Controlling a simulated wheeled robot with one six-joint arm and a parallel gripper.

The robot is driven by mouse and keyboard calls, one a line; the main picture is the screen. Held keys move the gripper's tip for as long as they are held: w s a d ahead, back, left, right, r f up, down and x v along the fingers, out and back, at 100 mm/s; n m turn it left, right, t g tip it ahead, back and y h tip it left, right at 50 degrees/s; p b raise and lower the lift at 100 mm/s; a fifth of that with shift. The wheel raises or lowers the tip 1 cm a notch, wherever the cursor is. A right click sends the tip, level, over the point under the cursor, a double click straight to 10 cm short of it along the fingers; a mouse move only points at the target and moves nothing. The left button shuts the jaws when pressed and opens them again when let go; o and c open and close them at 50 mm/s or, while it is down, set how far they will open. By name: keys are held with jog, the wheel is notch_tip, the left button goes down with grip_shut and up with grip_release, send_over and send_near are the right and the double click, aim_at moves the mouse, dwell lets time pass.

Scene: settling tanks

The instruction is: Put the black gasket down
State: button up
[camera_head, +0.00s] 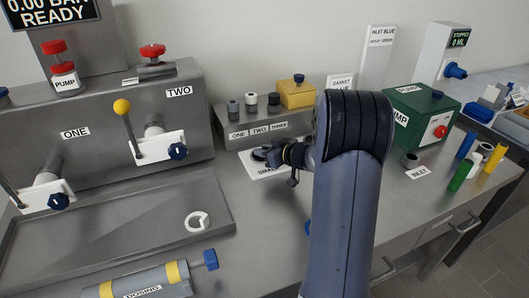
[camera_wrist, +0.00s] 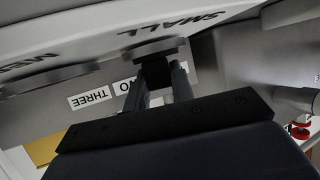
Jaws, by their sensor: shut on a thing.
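My gripper (camera_head: 272,155) reaches over a white card (camera_head: 262,172) lettered SMALL on the bench. Its jaws are shut on a black piece, which I take to be the black gasket (camera_wrist: 157,74), between the two fingers (camera_wrist: 160,88) in the wrist view. In the head view a dark round shape (camera_head: 260,153) shows at the fingertips, at the card's upper part. In the wrist view, the card appears upside down, and a grey disc (camera_wrist: 154,50) lies close to the black piece by the word SMALL. Whether the piece touches the card or disc, I cannot tell.
Behind the card is a grey block labelled ONE, TWO, THREE (camera_head: 262,131) with small cylinders and a yellow box (camera_head: 297,94). A green pump (camera_head: 421,113) stands right. A white ring (camera_head: 197,221) lies in the tray (camera_head: 120,230) at left. Bare bench lies in front of the card.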

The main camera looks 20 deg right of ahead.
aim_at(264, 148)
jog(key=o, duration=1)
jog(key=shift+f, duration=0.1)
jog(key=shift+s, duration=0.1)
jog(key=p+v, duration=0.1)
jog(key=v, duration=1.1)
jog(key=b+x, duration=0.1)
jog(key=x, duration=1)
jog(key=shift+f, duration=0.15)
jog(key=r, duration=0.1)
jog(key=w+r+p, duration=0.1)
jog(key=r, duration=0.1)
jog(key=shift+a+r, duration=0.15)
jog(key=shift+r, duration=0.15)
jog(key=shift+r+p, duration=0.3)
jog(key=shift+r, duration=0.5)
